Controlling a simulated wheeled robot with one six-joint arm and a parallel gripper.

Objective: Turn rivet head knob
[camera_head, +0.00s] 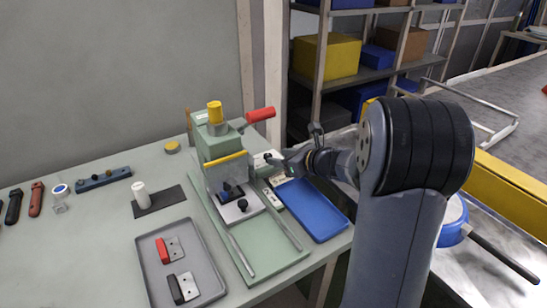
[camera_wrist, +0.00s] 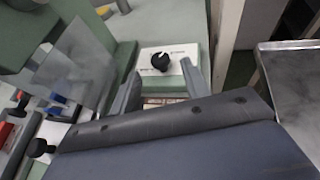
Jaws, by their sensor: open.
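The rivet head knob (camera_wrist: 160,62) is a small black dial with a white pointer mark on a white labelled panel (camera_wrist: 178,52). In the wrist view it sits just beyond the gap between my fingertips. My gripper (camera_wrist: 159,77) is open, one finger on each side below the knob, with nothing between them; I cannot tell whether either touches the panel. In the head view, my gripper (camera_head: 281,162) is at the right side of the green rivet press (camera_head: 218,143), and the knob is hard to make out there.
The press has a yellow cap (camera_head: 215,112), a red handle (camera_head: 261,115) and a clear guard. A blue tray (camera_head: 320,222) lies to its right. A grey tray (camera_head: 151,272) with red and black parts lies front left. Shelves with boxes stand behind.

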